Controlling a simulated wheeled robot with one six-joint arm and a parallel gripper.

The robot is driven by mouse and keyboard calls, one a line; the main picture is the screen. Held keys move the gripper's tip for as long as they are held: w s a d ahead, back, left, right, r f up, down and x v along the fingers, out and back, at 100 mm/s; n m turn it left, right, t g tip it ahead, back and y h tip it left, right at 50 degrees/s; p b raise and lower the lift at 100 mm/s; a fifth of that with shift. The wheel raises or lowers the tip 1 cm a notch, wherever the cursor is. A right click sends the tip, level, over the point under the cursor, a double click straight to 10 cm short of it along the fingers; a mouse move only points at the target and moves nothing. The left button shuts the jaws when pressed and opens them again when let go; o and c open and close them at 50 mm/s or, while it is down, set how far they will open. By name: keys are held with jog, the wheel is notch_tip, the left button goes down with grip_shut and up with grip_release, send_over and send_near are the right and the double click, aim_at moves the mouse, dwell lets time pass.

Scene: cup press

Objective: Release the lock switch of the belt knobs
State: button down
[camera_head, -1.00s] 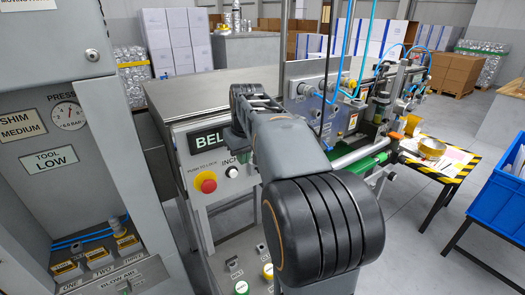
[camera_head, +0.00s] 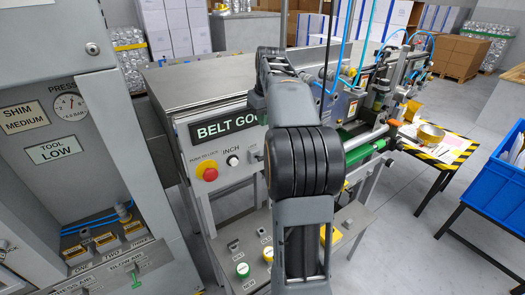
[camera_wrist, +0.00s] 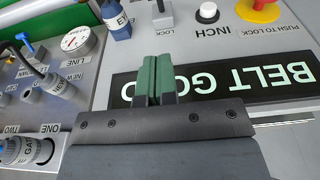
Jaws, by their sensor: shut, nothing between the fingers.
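In the wrist view, a small grey lever switch (camera_wrist: 163,14) stands above the LOCK label on the grey panel, cut by the top edge of the picture. My gripper (camera_wrist: 154,80) has two dark green fingertips pressed together, with nothing between them. The fingertips point toward the switch, with a strip of panel showing between them; I cannot tell their height off the panel. A dark BELT sign (camera_wrist: 215,92) lies to the right of the fingers.
A white INCH button (camera_wrist: 207,12) and a red stop button (camera_wrist: 262,8) sit right of the switch. A blue knob (camera_wrist: 117,20) sits close on its left. A gauge (camera_wrist: 76,40) and hoses lie farther left. A striped table (camera_head: 438,150) and blue crate (camera_head: 496,180) stand at right.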

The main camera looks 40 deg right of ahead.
jog(key=f, duration=0.3)
jog(key=f+p, duration=0.1)
jog(key=f, duration=0.3)
jog(key=w+f, duration=0.1)
jog(key=f, duration=0.3)
jog(key=shift+s+f, duration=0.2)
jog(key=shift+f, duration=0.55)
jog(key=shift+f, duration=0.1)
